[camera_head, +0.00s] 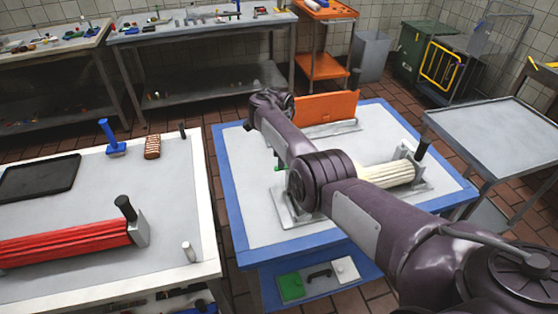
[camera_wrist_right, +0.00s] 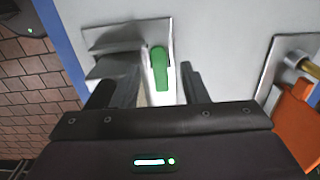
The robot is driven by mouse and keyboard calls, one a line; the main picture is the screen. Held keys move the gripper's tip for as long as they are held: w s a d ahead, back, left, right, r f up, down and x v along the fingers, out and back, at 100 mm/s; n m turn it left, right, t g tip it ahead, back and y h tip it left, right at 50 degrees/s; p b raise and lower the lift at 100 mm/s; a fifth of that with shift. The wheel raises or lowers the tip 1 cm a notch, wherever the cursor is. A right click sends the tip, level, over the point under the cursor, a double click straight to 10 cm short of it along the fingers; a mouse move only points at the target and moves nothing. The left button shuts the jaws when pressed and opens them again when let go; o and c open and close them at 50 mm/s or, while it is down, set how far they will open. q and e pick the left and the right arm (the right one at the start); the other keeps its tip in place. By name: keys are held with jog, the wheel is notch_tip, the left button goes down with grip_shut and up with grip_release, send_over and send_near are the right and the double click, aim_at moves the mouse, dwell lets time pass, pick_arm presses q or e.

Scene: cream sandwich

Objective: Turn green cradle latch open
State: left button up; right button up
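The green latch (camera_wrist_right: 160,68) is a short rounded lever on a pale metal bracket (camera_wrist_right: 155,25) in the right wrist view. It points down the picture, along the bracket strip. My right gripper (camera_wrist_right: 160,92) is open, its dark fingers apart on either side of the latch's lower end. I cannot tell whether either finger touches it. In the head view my right arm covers most of the cradle (camera_head: 287,212), which holds a cream ribbed roll (camera_head: 388,174). Only a small green spot (camera_head: 278,165) shows beside the arm. My left gripper is not in view.
The cradle stands on a blue-edged table (camera_head: 232,200). An orange panel (camera_head: 325,108) stands behind it, and a black knob (camera_head: 421,148) rises at the right end. A table to the left holds a red ribbed roll (camera_head: 65,243) and a black tray (camera_head: 40,177).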

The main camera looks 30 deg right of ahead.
notch_tip(320, 180, up, 5)
jog(key=shift+f, duration=0.1)
dwell(0.6)
